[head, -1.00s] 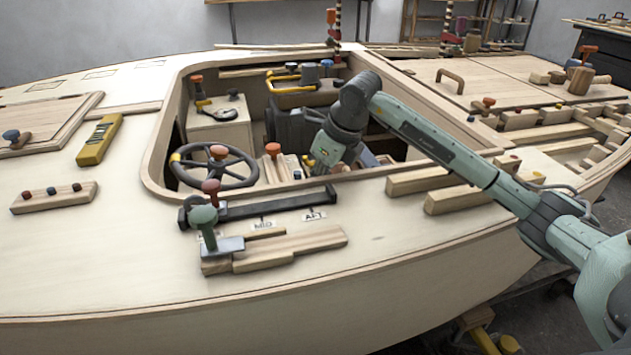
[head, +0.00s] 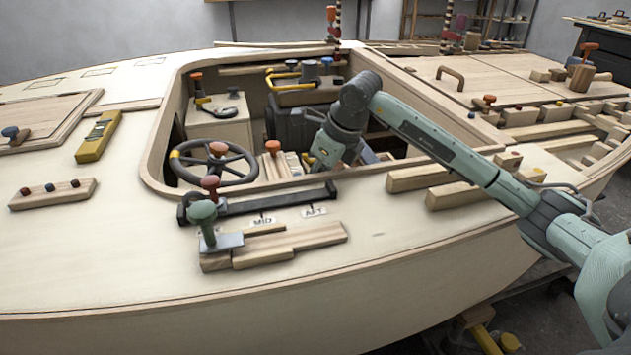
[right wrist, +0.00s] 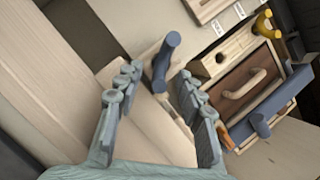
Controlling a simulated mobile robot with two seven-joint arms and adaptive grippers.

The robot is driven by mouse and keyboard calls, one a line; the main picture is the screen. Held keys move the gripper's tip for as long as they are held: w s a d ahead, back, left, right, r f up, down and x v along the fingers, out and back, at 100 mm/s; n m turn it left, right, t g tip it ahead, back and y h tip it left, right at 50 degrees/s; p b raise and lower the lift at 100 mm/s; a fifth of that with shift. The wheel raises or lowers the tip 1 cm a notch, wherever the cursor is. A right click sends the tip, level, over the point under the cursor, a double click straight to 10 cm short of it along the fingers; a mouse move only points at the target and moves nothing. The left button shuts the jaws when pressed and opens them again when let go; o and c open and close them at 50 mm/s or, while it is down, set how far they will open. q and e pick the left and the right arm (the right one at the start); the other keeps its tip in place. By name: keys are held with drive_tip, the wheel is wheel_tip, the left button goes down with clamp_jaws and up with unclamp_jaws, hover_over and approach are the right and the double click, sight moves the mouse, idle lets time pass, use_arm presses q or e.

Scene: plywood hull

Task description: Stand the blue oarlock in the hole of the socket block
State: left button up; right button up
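A slate-blue T-shaped piece (right wrist: 165,62), which looks like the blue oarlock, stands between the fingers of my right gripper (right wrist: 156,73) in the right wrist view. Its lower end meets a light wooden piece; how it is seated I cannot tell. The fingers are spread, with gaps visible on both sides of the blue piece. A light wooden block with a dark round hole (right wrist: 207,69), likely the socket block, lies to the right. In the head view my right wrist (head: 338,140) reaches into the cockpit opening, and its fingers are mostly hidden. My left gripper is out of view.
A brown panel with a wooden handle (right wrist: 243,88), a second slate-blue piece (right wrist: 262,124) and a yellow fitting (right wrist: 265,24) lie right of the gripper. In the head view the steering wheel (head: 240,178) and cockpit rim (head: 150,165) are close by.

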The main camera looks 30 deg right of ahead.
drive_tip(key=v, duration=1.2)
idle(0.6)
